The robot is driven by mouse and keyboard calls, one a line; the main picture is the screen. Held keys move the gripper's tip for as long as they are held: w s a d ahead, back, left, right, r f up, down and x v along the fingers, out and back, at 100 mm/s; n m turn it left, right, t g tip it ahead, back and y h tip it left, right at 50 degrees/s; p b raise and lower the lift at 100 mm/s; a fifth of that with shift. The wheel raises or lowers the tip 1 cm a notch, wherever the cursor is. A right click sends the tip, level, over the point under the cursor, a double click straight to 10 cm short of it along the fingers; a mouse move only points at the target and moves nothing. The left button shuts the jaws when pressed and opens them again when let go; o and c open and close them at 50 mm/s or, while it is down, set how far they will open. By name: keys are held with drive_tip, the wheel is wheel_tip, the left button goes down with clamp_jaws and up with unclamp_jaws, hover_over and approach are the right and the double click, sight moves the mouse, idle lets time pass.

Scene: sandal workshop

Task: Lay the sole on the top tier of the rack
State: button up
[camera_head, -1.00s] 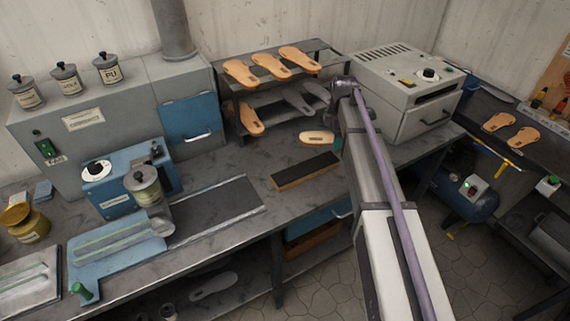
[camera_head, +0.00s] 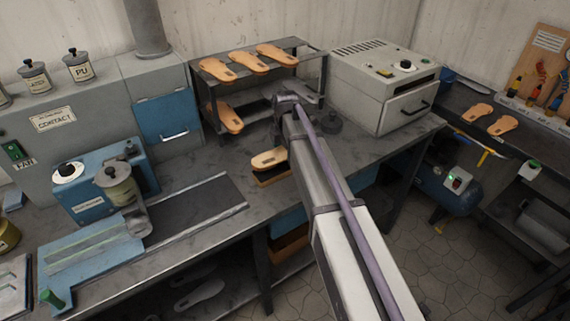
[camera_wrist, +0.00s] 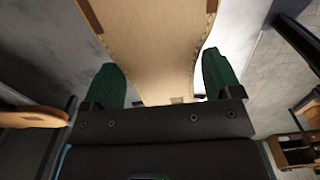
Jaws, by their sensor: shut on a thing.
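My gripper (camera_wrist: 160,80) is shut on a tan sole (camera_wrist: 152,40), gripped between its green finger pads in the wrist view. In the head view the held sole (camera_head: 268,158) is at the left of my arm's end, over the bench in front of the rack, lower in the picture than the rack's top tier. My arm hides the gripper there. The dark metal rack (camera_head: 299,43) stands at the back of the bench. Its top tier bears three tan soles (camera_head: 247,62) side by side, with some bare shelf at the right. Another tan sole (camera_head: 228,117) leans at the lower left.
A grey oven (camera_head: 385,85) stands right of the rack. A blue and grey machine (camera_head: 165,120) is at its left. A dark block (camera_head: 270,179) lies partly hidden under the held sole in the picture. A side bench at right holds two tan soles (camera_head: 502,124).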

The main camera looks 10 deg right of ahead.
sight(285, 151)
wheel_tip(285, 151, down, 4)
drive_tip(key=b, duration=0.3)
drive_tip(key=shift+r, duration=0.35)
drive_tip(key=shift+f, duration=0.2)
drive_tip(key=o, duration=0.9)
wheel_tip(285, 151, up, 13)
drive_tip(key=p, duration=1.3)
drive_tip(key=s+m, duration=0.7)
drive_tip(key=s, duration=0.1)
drive_tip(key=s+m, duration=0.7)
drive_tip(key=s, duration=0.2)
drive_tip(key=s+m, duration=0.8)
drive_tip(key=s, duration=0.1)
drive_tip(key=shift+s+f+b, duration=0.2)
drive_tip(key=shift+f+b, duration=0.1)
drive_tip(key=shift+b, duration=0.05)
